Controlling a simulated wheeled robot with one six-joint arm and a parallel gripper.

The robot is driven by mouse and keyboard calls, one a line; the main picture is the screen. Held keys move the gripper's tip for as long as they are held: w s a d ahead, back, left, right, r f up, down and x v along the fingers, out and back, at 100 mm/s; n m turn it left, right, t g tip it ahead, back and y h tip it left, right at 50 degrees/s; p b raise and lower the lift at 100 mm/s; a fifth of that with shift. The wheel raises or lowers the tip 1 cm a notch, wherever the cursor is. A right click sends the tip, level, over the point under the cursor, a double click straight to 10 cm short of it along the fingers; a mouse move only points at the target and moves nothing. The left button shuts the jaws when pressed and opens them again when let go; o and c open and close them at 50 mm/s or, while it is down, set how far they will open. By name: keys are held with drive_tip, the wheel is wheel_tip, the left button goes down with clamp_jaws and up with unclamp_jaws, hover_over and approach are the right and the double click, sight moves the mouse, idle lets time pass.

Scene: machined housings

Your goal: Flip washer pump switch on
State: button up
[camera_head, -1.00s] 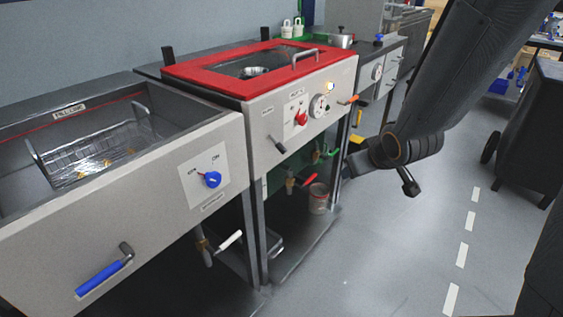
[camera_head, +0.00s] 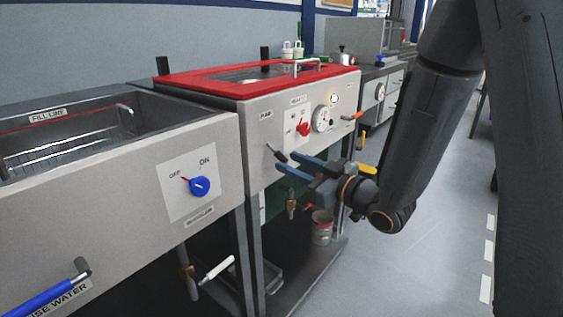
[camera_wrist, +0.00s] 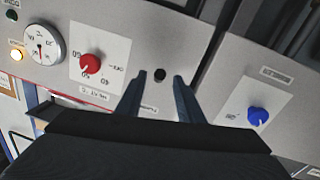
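The pump switch (camera_head: 272,149) is a small dark lever under a "PUMP" label (camera_head: 266,115) on the front panel of the red-topped washer (camera_head: 213,83). It slants down and to the right. My gripper (camera_head: 286,163) is in front of this panel, its two blue-grey fingers pointing at the lever. In the wrist view the lever's dark end (camera_wrist: 160,74) shows between my open fingers (camera_wrist: 160,80), with a gap on each side. The fingers hold nothing. Whether they touch the lever or the panel cannot be told.
A red knob (camera_head: 304,129) and a round gauge (camera_head: 321,119) with a lit lamp (camera_head: 334,98) are right of the switch. A rinse tank (camera_head: 100,185) with a blue knob (camera_head: 199,187) stands at left. A bucket (camera_head: 322,227) is below.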

sight(287, 161)
drive_tip(key=shift+x, duration=2.2)
drive_tip(key=shift+c, duration=0.3)
clamp_jaws()
